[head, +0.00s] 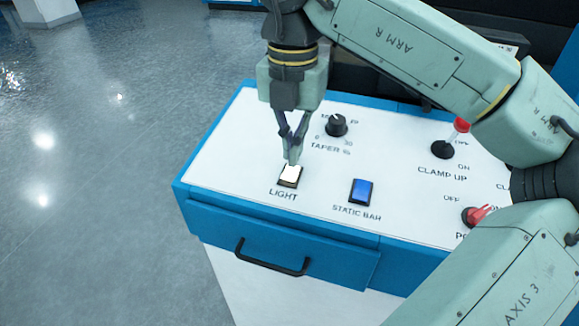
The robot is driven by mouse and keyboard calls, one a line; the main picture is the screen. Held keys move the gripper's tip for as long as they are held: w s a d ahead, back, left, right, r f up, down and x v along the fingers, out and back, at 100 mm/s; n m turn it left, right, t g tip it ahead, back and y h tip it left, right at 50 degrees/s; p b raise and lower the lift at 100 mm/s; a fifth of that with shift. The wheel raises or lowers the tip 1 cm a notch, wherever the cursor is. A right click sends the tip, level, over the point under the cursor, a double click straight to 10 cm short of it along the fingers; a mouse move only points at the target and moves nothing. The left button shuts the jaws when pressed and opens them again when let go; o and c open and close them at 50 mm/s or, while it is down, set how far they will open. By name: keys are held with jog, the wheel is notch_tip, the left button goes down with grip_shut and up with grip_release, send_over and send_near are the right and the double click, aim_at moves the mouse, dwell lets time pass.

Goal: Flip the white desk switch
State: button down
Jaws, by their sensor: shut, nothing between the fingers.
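The white desk switch (289,177) is a small white rocker in a dark frame, above the printed word LIGHT on the desk's white top. My gripper (293,160) points down at it with its fingers shut and empty. The fingertips are at the switch's far edge in the head view and cover part of it. I cannot tell whether they touch it or hover just above. Which way the rocker is tipped is too small to tell.
A blue STATIC BAR switch (361,192) is to the right. A black TAPER knob (336,125) stands behind. A red-tipped CLAMP UP lever (444,147) and a red knob (475,215) are further right, near my arm. A drawer handle (272,258) is on the blue front.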

aim_at(292, 169)
notch_tip(292, 169, up, 5)
jog(key=p, duration=0.3)
dwell(0.6)
